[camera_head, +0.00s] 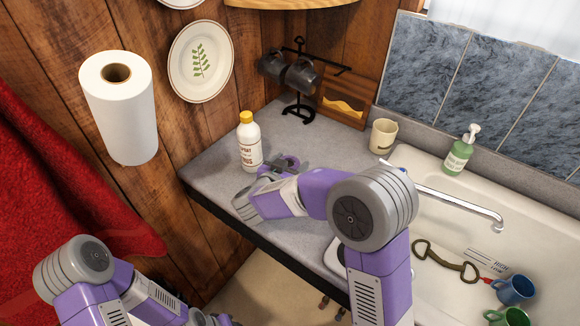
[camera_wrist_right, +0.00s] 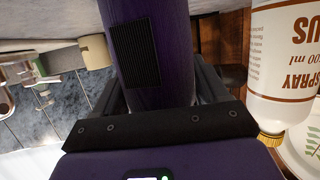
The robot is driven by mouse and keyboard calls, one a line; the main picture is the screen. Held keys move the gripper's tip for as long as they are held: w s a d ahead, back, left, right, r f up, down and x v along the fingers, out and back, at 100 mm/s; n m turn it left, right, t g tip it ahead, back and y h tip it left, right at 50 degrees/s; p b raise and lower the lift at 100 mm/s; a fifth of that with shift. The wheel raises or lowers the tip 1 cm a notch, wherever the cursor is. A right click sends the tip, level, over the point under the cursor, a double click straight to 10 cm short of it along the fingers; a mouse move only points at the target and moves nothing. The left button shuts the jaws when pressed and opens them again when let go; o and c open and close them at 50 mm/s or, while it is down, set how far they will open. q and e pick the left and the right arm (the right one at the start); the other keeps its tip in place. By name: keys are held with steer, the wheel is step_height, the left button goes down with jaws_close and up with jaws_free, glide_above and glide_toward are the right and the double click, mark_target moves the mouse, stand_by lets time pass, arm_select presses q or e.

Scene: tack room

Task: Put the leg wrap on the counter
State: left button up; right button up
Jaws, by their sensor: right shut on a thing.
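The leg wrap (camera_wrist_right: 148,50) is a dark purple roll with a black ribbed patch, seen in the right wrist view. My right gripper (camera_head: 279,168) is shut on it, with a dark finger on each side. In the head view the gripper is low over the grey counter (camera_head: 213,160), just right of the spray bottle. My arm and wrist hide most of the wrap there, so I cannot tell whether it touches the counter. My left arm is at the lower left of the head view, its fingers out of frame.
The white spray bottle (camera_head: 249,143) with a yellow cap stands close to the right gripper. A black rack (camera_head: 299,85), a beige cup (camera_head: 383,136) and a green soap bottle (camera_head: 459,152) stand further back. The sink (camera_head: 430,215) is at right. Bare counter lies left of the bottle.

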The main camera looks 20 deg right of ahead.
steer(key=shift+f, duration=0.1)
steer(key=o, duration=1.1)
